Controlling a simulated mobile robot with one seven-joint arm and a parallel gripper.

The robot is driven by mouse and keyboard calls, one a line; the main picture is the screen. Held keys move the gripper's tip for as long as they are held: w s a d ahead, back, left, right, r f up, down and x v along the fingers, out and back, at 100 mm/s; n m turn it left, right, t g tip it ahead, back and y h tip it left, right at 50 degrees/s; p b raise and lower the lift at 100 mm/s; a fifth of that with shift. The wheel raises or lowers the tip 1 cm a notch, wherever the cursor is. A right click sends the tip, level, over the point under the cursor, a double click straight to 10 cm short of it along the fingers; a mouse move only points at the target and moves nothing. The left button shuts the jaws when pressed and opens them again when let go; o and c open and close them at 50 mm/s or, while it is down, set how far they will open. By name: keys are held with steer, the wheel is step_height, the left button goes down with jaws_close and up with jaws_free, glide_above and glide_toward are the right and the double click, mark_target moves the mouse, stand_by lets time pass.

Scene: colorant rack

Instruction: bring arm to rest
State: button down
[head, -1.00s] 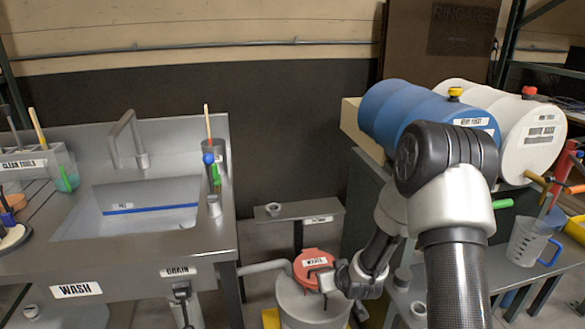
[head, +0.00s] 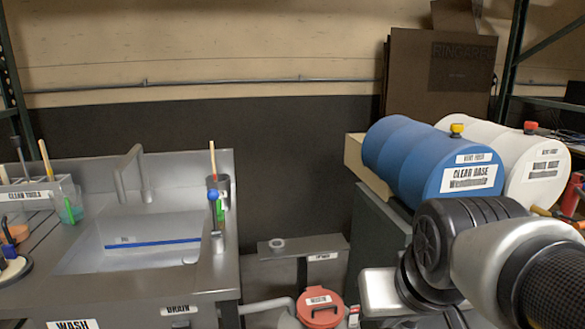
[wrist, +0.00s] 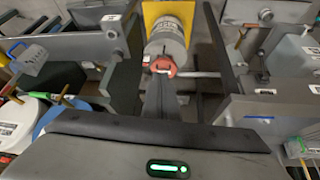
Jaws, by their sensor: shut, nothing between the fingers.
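My gripper (wrist: 160,84) shows in the wrist view, its fingers shut together and empty. It points toward the grey drum with the red lid (wrist: 164,66), with no clear contact visible. My arm (head: 480,250) is bent at the lower right of the head view, in front of the drum cabinet. Its lower part runs off the bottom edge, and my gripper is not visible there.
A blue drum (head: 425,160) and a white drum (head: 535,165) lie on a cabinet just behind my arm. The red lid (head: 320,308) is low in the middle. A sink (head: 130,240) stands at left with tools and a faucet.

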steer(key=s+r+p, duration=0.2)
steer(key=r+p, duration=1)
steer(key=r, duration=0.1)
steer(key=s+r+p, duration=0.1)
steer(key=r+p, duration=1.2)
steer(key=shift+s+p, duration=0.3)
steer(key=shift+s, duration=0.05)
